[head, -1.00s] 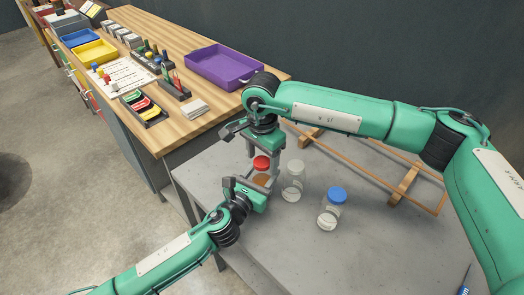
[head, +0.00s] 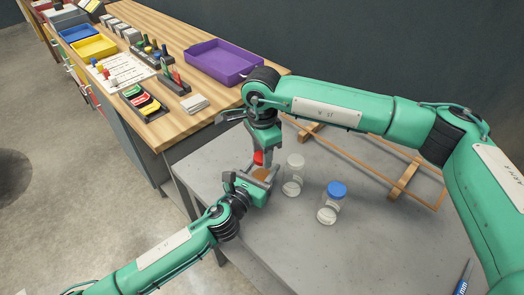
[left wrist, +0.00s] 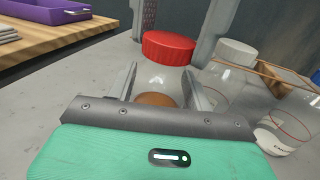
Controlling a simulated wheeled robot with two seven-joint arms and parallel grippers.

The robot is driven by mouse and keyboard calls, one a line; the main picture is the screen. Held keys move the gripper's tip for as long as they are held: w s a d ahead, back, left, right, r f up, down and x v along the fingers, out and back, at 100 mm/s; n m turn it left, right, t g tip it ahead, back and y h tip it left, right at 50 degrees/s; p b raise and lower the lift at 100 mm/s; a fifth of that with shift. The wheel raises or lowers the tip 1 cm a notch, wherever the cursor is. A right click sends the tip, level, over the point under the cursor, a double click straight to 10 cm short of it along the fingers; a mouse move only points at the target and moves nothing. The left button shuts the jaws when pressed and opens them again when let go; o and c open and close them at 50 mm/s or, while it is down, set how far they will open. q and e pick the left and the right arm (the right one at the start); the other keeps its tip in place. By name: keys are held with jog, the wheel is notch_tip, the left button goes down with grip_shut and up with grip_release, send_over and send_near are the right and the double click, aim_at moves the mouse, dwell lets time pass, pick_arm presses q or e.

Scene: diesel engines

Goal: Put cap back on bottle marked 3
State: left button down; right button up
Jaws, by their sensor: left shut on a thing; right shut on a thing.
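A clear bottle with brown contents (head: 261,174) stands at the left of the grey table; it also shows in the left wrist view (left wrist: 157,98). My left gripper (head: 262,182) is shut on its sides, one finger on each side in the left wrist view (left wrist: 163,92). The red cap (head: 258,157) is at the bottle's top, level in the left wrist view (left wrist: 168,46). My right gripper (head: 262,152) reaches down from above and is shut on the cap. Whether the cap is seated on the threads I cannot tell. No number shows on the bottle.
A white-capped bottle (head: 293,177) stands close to the right of the held bottle, and a blue-capped bottle (head: 329,207) further right. A wooden frame (head: 397,186) lies behind. A wooden bench with a purple tray (head: 222,64) is at the back left.

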jog(key=m, duration=1)
jog(key=shift+m, duration=0.4)
jog(key=o, duration=1.1)
jog(key=shift+r, duration=2.25)
jog(key=shift+c, duration=0.3)
